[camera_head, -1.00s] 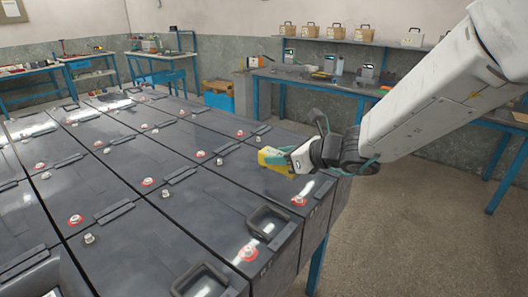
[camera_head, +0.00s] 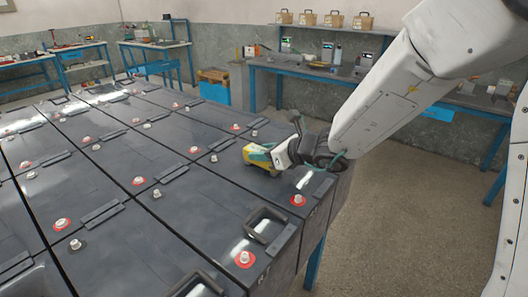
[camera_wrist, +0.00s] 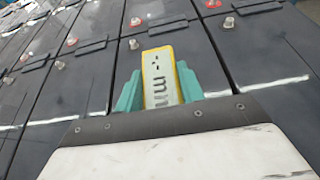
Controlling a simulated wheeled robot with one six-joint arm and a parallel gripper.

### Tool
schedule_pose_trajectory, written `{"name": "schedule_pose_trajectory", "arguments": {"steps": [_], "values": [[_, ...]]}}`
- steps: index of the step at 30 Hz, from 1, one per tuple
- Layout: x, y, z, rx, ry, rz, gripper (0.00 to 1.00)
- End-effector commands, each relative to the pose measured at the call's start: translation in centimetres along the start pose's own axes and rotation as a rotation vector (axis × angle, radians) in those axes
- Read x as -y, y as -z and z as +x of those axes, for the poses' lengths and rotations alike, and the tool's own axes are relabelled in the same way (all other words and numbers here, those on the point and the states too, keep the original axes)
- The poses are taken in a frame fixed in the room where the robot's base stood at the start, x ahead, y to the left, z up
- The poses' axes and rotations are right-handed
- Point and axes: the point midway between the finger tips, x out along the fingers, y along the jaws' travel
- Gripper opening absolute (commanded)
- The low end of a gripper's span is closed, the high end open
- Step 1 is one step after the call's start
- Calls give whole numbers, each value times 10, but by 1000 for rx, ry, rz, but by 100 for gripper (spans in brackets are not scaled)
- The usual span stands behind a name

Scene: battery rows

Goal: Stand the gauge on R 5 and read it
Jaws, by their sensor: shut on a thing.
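My gripper (camera_head: 272,157) is shut on the gauge (camera_head: 256,155), a small yellow block.
Batteries stand in tight rows with raised bars and black handles (camera_head: 270,224). A blue-legged bench (camera_head: 290,72) with devices runs along the back wall, with boxes (camera_head: 335,20) on a shelf above. Bare floor (camera_head: 400,210) lies to the right.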

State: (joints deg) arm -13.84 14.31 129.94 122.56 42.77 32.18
Motion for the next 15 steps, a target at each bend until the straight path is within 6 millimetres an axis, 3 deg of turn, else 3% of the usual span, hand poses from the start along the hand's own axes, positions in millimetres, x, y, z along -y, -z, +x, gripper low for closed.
{"name": "schedule_pose_trajectory", "arguments": {"steps": [3, 4, 6, 15], "values": [[1, 3, 1, 0, 1, 1, 9], [1, 3, 0, 0, 2, 1, 44], [1, 3, 0, 0, 2, 1, 60], [1, 1, 0, 1, 1, 0, 60]]}}
